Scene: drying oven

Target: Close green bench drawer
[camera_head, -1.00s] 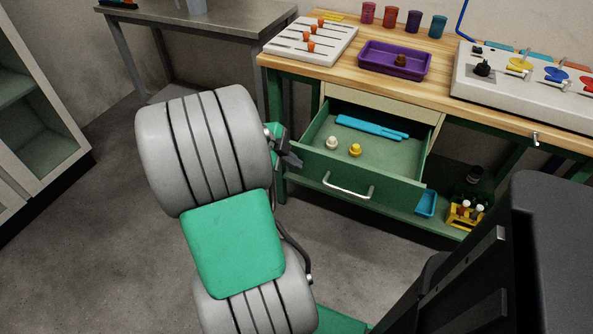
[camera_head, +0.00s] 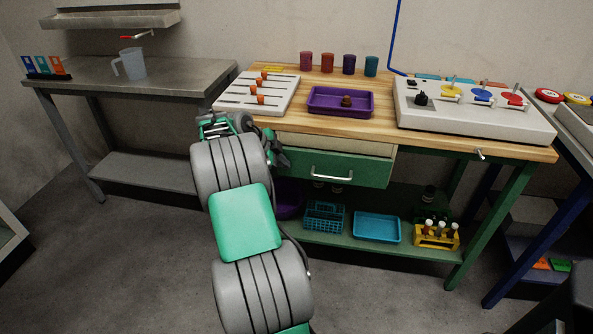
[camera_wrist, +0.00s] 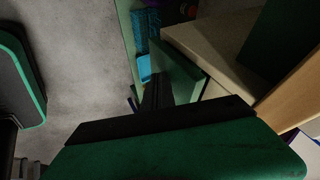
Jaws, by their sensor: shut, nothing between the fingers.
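The green bench drawer (camera_head: 348,168) is under the left part of the wooden bench, below a cream panel. Its silver handle (camera_head: 332,174) faces out. The drawer's inside is not visible in the head view; I cannot tell whether its front is fully flush. In the wrist view a green panel (camera_wrist: 176,72), likely the drawer front, stands beside the cream cabinet surface. My gripper (camera_head: 282,158) is at the drawer's left end in the head view, partly hidden by my arm. In the wrist view its dark fingers (camera_wrist: 158,92) are together, close to that panel; contact is unclear.
The wooden bench top (camera_head: 380,130) holds a peg board (camera_head: 238,92), a purple tray (camera_head: 338,113), several cups and a control panel (camera_head: 470,115). The lower shelf holds a blue tray (camera_head: 377,227) and a yellow tube rack (camera_head: 436,238). Floor in front is clear.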

